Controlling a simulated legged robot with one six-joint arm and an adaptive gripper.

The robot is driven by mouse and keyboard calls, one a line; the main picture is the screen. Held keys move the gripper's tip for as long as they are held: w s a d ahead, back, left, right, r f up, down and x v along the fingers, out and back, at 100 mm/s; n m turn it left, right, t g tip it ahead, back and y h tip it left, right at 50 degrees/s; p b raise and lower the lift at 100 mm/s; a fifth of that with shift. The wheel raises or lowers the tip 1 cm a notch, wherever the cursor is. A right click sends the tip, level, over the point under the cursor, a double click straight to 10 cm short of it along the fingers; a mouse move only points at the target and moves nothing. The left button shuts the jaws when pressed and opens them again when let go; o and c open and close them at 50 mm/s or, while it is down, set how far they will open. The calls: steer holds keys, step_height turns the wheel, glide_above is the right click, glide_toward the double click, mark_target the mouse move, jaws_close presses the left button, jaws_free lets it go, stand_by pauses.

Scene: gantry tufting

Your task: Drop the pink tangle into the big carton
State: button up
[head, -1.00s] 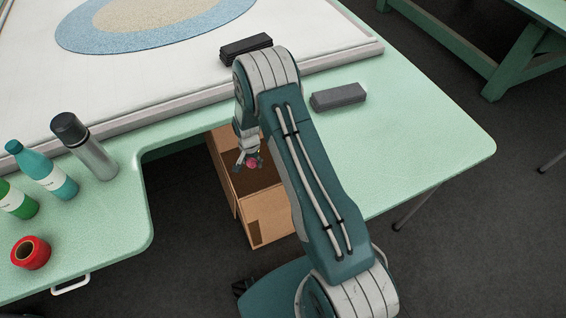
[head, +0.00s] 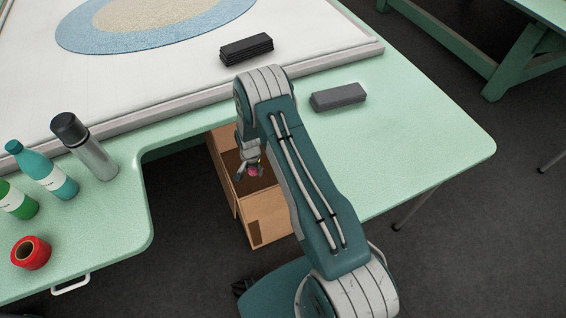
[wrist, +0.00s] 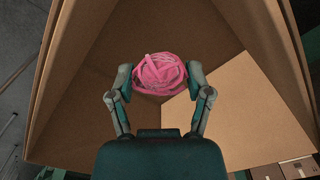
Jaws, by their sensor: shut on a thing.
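The pink tangle (wrist: 158,74) is a round ball of pink strands, held between the two fingers of my gripper (wrist: 160,84). In the head view the tangle (head: 253,171) shows small and pink at the tip of my gripper (head: 250,172). The big carton (head: 265,216) is a brown open box on the floor at the notch of the green table. In the wrist view the carton's inner walls (wrist: 100,75) surround the tangle and my gripper. Part of the carton is hidden by my arm and the table edge.
A white frame edge runs behind.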

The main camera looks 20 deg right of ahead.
steer(key=o, duration=0.8)
steer(key=shift+c, duration=0.2)
steer(key=shift+r, duration=0.1)
step_height(320, 180, up, 12)
